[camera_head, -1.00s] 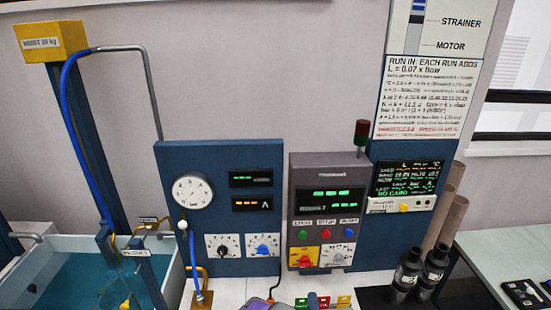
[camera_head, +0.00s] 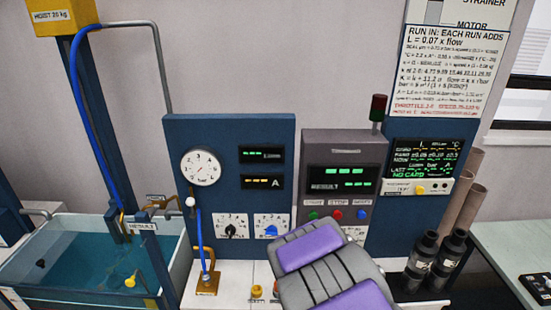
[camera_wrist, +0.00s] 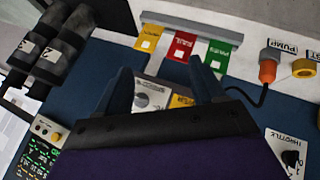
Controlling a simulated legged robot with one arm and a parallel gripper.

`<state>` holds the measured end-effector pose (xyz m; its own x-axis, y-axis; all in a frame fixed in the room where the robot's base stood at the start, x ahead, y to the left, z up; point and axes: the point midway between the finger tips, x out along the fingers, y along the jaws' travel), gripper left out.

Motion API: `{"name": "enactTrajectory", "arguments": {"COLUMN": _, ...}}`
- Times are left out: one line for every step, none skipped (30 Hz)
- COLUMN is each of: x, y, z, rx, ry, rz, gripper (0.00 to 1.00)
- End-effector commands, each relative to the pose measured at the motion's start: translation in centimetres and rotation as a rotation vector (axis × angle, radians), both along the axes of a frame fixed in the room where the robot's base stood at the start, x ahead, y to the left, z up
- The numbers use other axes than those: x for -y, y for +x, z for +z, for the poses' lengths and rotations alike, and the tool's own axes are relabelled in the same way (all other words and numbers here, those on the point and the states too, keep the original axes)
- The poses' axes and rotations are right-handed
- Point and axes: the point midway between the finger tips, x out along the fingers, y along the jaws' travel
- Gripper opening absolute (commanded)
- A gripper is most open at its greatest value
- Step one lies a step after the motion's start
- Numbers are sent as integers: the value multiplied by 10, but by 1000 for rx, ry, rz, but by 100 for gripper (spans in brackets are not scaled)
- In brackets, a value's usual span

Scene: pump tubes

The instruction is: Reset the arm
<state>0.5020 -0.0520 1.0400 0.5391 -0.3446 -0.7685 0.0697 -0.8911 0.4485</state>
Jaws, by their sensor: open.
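My arm (camera_head: 335,270), grey with purple pads, rises from the bottom edge in the head view, in front of the lower part of the grey control panel (camera_head: 343,155). My gripper (camera_wrist: 162,85) shows in the wrist view with its two dark fingers apart and nothing between them. My gripper's fingers cannot be made out in the head view.
A tank of water (camera_head: 60,265) stands at the left, a blue gauge panel (camera_head: 215,135) in the middle. Black cylinders (camera_head: 422,255) and brown tubes (camera_head: 477,195) stand at the right. In the wrist view are coloured tags (camera_wrist: 187,47), an orange plug (camera_wrist: 267,70) and a throttle dial (camera_wrist: 291,158).

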Motion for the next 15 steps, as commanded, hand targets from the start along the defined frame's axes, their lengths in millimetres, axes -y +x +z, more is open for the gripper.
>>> {"name": "enactTrajectory", "arguments": {"x": -5, "y": -6, "z": 6, "rx": -17, "ry": 49, "rz": -21, "gripper": 69}}
{"name": "enactTrajectory", "arguments": {"x": -9, "y": -12, "z": 9, "rx": -37, "ry": 77, "rz": -32, "gripper": 69}}
{"name": "enactTrajectory", "arguments": {"x": -14, "y": -18, "z": 13, "rx": -58, "ry": 113, "rz": -47, "gripper": 69}}
{"name": "enactTrajectory", "arguments": {"x": -18, "y": -25, "z": 17, "rx": -80, "ry": 139, "rz": -55, "gripper": 69}}
{"name": "enactTrajectory", "arguments": {"x": -21, "y": -31, "z": 20, "rx": -97, "ry": 164, "rz": -64, "gripper": 69}}
{"name": "enactTrajectory", "arguments": {"x": -26, "y": -39, "z": 25, "rx": -123, "ry": 196, "rz": -75, "gripper": 69}}
{"name": "enactTrajectory", "arguments": {"x": -30, "y": -46, "z": 29, "rx": -142, "ry": 219, "rz": -83, "gripper": 69}}
{"name": "enactTrajectory", "arguments": {"x": -33, "y": -54, "z": 33, "rx": -162, "ry": 242, "rz": -90, "gripper": 69}}
{"name": "enactTrajectory", "arguments": {"x": -38, "y": -64, "z": 39, "rx": -189, "ry": 270, "rz": -98, "gripper": 69}}
{"name": "enactTrajectory", "arguments": {"x": -41, "y": -70, "z": 43, "rx": -206, "ry": 291, "rz": -104, "gripper": 69}}
{"name": "enactTrajectory", "arguments": {"x": -44, "y": -79, "z": 47, "rx": -231, "ry": 308, "rz": -110, "gripper": 69}}
{"name": "enactTrajectory", "arguments": {"x": -48, "y": -90, "z": 54, "rx": -254, "ry": 332, "rz": -116, "gripper": 69}}
{"name": "enactTrajectory", "arguments": {"x": -51, "y": -98, "z": 58, "rx": -274, "ry": 349, "rz": -120, "gripper": 69}}
{"name": "enactTrajectory", "arguments": {"x": -54, "y": -107, "z": 62, "rx": -296, "ry": 364, "rz": -125, "gripper": 69}}
{"name": "enactTrajectory", "arguments": {"x": -56, "y": -119, "z": 69, "rx": -321, "ry": 382, "rz": -131, "gripper": 69}}
